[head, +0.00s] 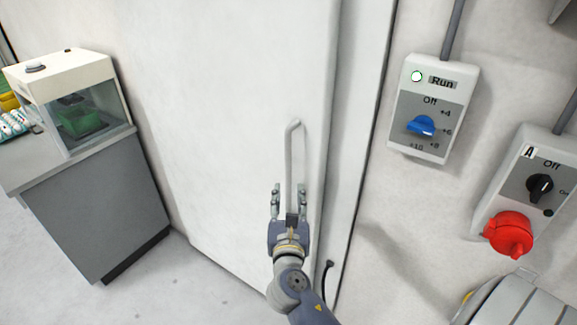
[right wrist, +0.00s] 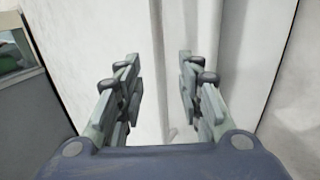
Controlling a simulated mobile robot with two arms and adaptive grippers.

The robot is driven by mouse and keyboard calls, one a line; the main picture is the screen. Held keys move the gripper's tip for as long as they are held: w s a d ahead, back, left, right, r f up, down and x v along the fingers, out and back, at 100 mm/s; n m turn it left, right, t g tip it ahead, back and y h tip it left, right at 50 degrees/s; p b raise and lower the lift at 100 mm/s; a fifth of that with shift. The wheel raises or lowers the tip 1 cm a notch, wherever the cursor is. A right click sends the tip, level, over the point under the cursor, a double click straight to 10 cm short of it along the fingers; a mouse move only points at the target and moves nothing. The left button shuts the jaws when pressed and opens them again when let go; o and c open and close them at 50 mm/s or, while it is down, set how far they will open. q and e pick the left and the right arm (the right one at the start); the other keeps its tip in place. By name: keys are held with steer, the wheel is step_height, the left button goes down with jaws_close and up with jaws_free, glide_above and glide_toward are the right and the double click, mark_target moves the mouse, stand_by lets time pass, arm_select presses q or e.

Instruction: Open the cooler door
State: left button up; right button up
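The cooler door (head: 235,120) is a large white panel, and it looks shut in the head view. Its handle (head: 289,150) is a pale vertical bar near the door's right edge. My right gripper (head: 289,188) is open in front of the handle's lower part, with one finger to each side of it in the picture. The right wrist view shows the two fingers (right wrist: 160,75) spread apart, with the door (right wrist: 135,30) beyond and nothing clearly held between them. Whether the fingers touch the handle cannot be told. My left gripper is not in view.
A grey cabinet (head: 95,205) with a glass-fronted box (head: 60,65) stands left of the door. On the right wall are a control box with a blue knob (head: 421,125) and a switch box with a red plug (head: 510,233). Floor shows at lower left.

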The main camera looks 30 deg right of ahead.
mark_target(288, 173)
steer(key=p+x, duration=0.2)
steer(key=x, duration=0.8)
steer(key=shift+w+d+f, duration=0.1)
steer(key=shift+w+d, duration=0.1)
steer(key=shift+w, duration=0.15)
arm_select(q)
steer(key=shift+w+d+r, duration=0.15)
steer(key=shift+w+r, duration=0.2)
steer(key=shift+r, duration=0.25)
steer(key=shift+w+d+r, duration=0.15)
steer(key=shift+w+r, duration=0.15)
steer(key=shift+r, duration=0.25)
arm_select(e)
steer(key=shift+c, duration=0.3)
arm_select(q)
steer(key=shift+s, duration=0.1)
arm_select(e)
jaws_close()
